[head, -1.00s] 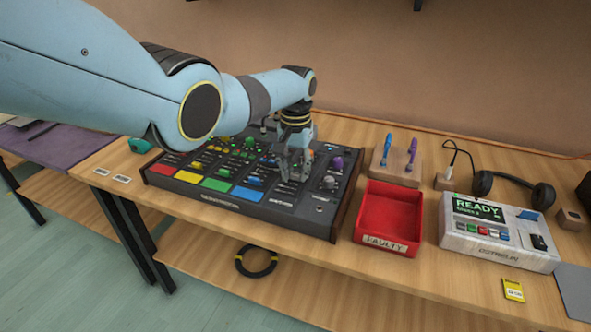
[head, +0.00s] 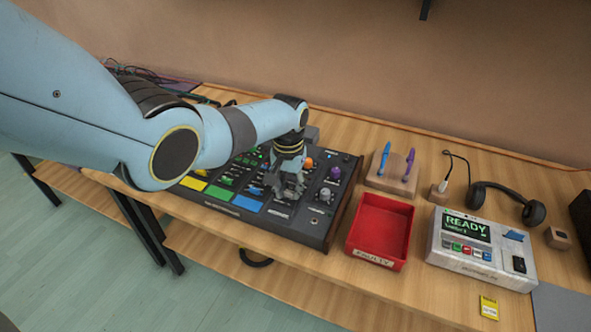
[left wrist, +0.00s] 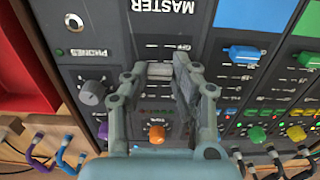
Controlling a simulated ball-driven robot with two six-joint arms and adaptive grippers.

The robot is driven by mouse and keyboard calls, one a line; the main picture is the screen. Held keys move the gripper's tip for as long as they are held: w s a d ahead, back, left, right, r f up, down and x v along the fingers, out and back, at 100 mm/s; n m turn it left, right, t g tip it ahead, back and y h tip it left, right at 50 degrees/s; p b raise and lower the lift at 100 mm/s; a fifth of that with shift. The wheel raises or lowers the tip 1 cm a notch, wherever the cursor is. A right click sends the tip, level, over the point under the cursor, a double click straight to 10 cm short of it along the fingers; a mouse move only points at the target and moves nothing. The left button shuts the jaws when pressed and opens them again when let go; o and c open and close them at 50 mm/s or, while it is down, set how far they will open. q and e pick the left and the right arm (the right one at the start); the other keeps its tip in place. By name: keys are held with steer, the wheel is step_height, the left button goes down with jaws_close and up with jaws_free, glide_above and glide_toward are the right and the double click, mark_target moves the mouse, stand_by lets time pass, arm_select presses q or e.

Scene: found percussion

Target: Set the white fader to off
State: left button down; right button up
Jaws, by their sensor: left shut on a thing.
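The white fader (left wrist: 159,70) shows in the left wrist view on the MASTER strip of the dark mixer (head: 316,230), close to the upside-down OFF label. My left gripper (left wrist: 159,72) is shut on the white fader's cap, one finger on each side. In the head view the left gripper (head: 286,190) is low over the right part of the mixer and hides the white fader. The slot around the cap is partly covered by the fingers. My right gripper is not in view.
A blue fader (left wrist: 243,55) sits beside the fingers. A grey knob (left wrist: 93,92) and an orange knob (left wrist: 156,134) are close by. A red FAULTY tray (head: 379,261) stands right of the mixer, with a READY device (head: 480,272) further right.

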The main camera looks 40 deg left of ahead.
mark_target(289, 192)
arm_select(q)
steer(key=shift+s, duration=0.15)
steer(key=c, duration=1.1)
jaws_free()
steer(key=shift+r, duration=0.15)
step_height(289, 192, up, 12)
steer(key=shift+f, duration=0.15)
